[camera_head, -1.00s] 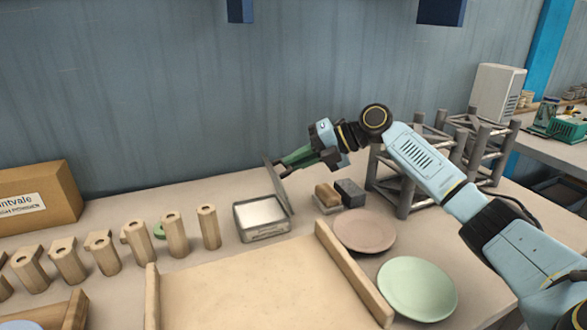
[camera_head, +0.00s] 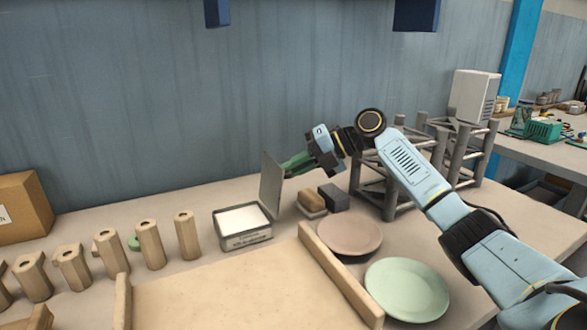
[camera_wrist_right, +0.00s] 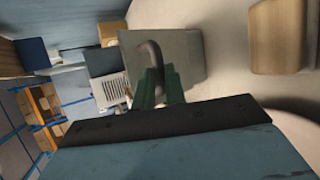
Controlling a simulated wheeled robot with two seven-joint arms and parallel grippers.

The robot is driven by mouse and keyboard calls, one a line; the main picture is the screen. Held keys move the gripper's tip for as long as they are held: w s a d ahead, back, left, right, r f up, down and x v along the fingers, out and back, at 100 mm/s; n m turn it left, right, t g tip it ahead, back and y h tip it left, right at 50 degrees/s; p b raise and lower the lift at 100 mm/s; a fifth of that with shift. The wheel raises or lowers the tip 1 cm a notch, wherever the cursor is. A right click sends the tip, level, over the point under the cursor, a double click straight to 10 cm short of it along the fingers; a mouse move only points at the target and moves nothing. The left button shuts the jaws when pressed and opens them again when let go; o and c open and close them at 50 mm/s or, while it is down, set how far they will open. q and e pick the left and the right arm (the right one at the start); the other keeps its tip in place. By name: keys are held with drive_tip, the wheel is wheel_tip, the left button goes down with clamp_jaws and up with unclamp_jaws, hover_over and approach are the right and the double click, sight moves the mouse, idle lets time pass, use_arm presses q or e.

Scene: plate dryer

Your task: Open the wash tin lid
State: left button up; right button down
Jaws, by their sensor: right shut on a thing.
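The wash tin (camera_head: 243,238) is a rectangular metal box on the table with a white surface inside its open top. Its grey lid (camera_head: 271,186) stands roughly upright along the tin's right side. My right gripper (camera_head: 287,166) has green fingers and is at the lid's right face, shut on the lid's handle. In the wrist view, the lid (camera_wrist_right: 186,60) is a flat grey panel with a dark curved handle (camera_wrist_right: 150,50) between the green fingers (camera_wrist_right: 158,86). My left gripper is not in view.
A brown sponge (camera_head: 309,200) and a dark block (camera_head: 333,197) lie right of the tin. A pink plate (camera_head: 349,234) and a green plate (camera_head: 407,289) are at the front right. Several wooden posts (camera_head: 150,245) stand left. A grey rack (camera_head: 400,185) is behind my arm.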

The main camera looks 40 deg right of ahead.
drive_tip(key=shift+s+a+f, duration=0.1)
drive_tip(key=shift+a+f, duration=0.25)
drive_tip(key=shift+f, duration=0.5)
drive_tip(key=c, duration=1.5)
unclamp_jaws()
drive_tip(key=shift+o, duration=0.2)
drive_tip(key=shift+w+r, duration=0.15)
drive_tip(key=shift+w, duration=0.05)
drive_tip(key=shift+r, duration=0.15)
